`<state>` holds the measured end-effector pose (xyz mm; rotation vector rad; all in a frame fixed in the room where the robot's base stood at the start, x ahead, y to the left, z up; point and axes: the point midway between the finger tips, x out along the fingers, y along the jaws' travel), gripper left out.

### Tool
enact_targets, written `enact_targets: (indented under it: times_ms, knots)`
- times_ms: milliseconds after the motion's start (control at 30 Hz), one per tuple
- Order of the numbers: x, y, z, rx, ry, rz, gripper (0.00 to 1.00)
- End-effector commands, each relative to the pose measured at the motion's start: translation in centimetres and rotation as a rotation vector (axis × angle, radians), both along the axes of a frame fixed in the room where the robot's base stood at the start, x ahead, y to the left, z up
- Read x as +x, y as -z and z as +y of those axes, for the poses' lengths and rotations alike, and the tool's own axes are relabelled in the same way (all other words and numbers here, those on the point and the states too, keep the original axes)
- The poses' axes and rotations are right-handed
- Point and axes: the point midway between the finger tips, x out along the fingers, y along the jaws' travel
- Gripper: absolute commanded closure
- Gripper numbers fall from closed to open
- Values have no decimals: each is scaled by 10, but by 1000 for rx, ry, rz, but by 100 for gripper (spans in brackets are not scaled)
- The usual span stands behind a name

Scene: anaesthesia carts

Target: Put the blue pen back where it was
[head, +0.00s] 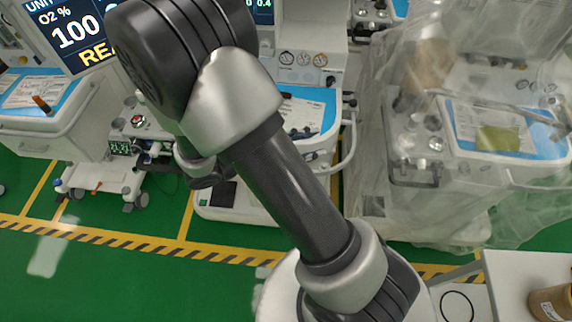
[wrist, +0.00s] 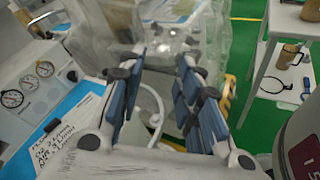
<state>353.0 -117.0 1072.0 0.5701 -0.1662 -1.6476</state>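My gripper (wrist: 160,78) shows in the wrist view with its two blue-padded fingers apart and nothing visible between them. In the head view my own arm hides most of the middle, and I cannot make out the fingers. I cannot clearly pick out a blue pen in either view. Small dark items (head: 300,133) lie on the blue-and-white top of the middle cart (head: 325,118). A small dark item (wrist: 52,125) also lies at the edge of the blue mat (wrist: 88,98) in the wrist view, left of my gripper, beside a handwritten paper (wrist: 62,143).
A cart draped in clear plastic (head: 400,205) stands at the right. A left cart (head: 60,135) holds an orange-and-dark item (head: 42,104). A white table (head: 510,285) with a brown container (head: 552,303) is at lower right. Green floor (head: 130,270) is open at lower left.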

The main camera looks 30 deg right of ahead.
Motion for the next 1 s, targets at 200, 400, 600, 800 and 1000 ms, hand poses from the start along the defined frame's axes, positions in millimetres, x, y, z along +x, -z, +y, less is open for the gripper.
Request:
enact_targets:
  times_ms: [200, 400, 600, 800, 1000]
  knots:
    - [-55, -46, 5, 305, 298, -234, 68]
    - [-92, -71, 31, 613, 501, -472, 68]
    - [-110, -98, 69, 939, 626, -741, 68]
    - [-113, -127, 101, 1204, 671, -972, 68]
    - [-113, -143, 115, 1321, 674, -1075, 68]
